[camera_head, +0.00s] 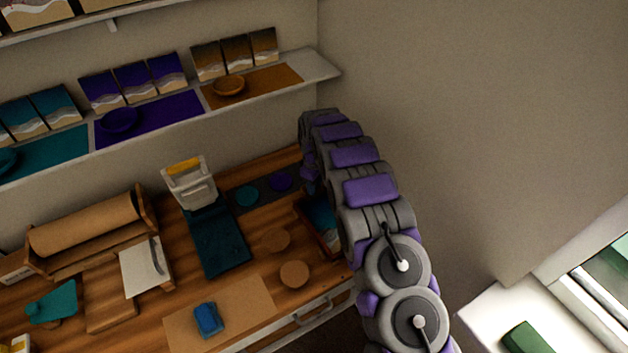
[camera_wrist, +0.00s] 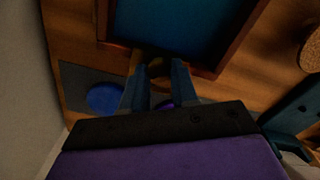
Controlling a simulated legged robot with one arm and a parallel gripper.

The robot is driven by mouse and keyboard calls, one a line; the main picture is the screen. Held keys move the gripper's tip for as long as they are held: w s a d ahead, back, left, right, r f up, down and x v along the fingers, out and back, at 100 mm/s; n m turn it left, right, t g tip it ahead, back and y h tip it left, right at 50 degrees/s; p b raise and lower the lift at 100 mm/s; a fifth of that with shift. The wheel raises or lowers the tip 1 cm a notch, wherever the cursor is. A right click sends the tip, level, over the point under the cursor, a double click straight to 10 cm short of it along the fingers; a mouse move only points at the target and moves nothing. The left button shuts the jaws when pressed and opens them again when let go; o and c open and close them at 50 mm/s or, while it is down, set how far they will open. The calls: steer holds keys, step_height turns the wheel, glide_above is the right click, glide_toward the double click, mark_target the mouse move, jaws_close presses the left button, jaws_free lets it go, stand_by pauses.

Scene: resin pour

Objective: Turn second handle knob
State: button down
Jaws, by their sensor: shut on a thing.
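In the wrist view my gripper (camera_wrist: 160,78) points at the edge of a wooden-framed tray with a blue inside (camera_wrist: 180,25). Its two teal fingers are closed around a small brown knob-like piece (camera_wrist: 159,68) at the tray's near edge. The piece is dark and partly hidden by the fingers, so its turn cannot be told. In the head view the framed tray (camera_head: 318,222) shows partly beside my arm at the right of the wooden workbench (camera_head: 190,262). My gripper is hidden there behind my purple and grey arm.
A grey mat with a blue-purple disc (camera_wrist: 104,98) lies beside my gripper. A shelf (camera_head: 318,66) runs above, and walls stand close by.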

steer(key=m+p, duration=0.2)
steer(key=m, duration=0.1)
steer(key=shift+m, duration=0.4)
steer(key=m+p, duration=0.1)
steer(key=m, duration=0.2)
steer(key=shift+m, duration=0.3)
steer(key=m+p, duration=0.1)
steer(key=m, duration=0.2)
steer(key=shift+a+m, duration=0.1)
steer(key=shift+m, duration=0.2)
steer(key=m+p, duration=0.1)
steer(key=m, duration=0.2)
steer(key=shift+m, duration=0.3)
steer(key=m+p, duration=0.1)
steer(key=m, duration=0.3)
steer(key=shift+m, duration=0.3)
steer(key=m+p, duration=0.1)
steer(key=m, duration=0.2)
steer(key=shift+s+m, duration=0.1)
steer(key=shift+m, duration=0.2)
steer(key=m+p, duration=0.1)
steer(key=m, duration=0.2)
steer(key=shift+p, duration=0.4)
steer(key=shift+m+p, duration=0.6)
steer(key=shift+m, duration=1.2)
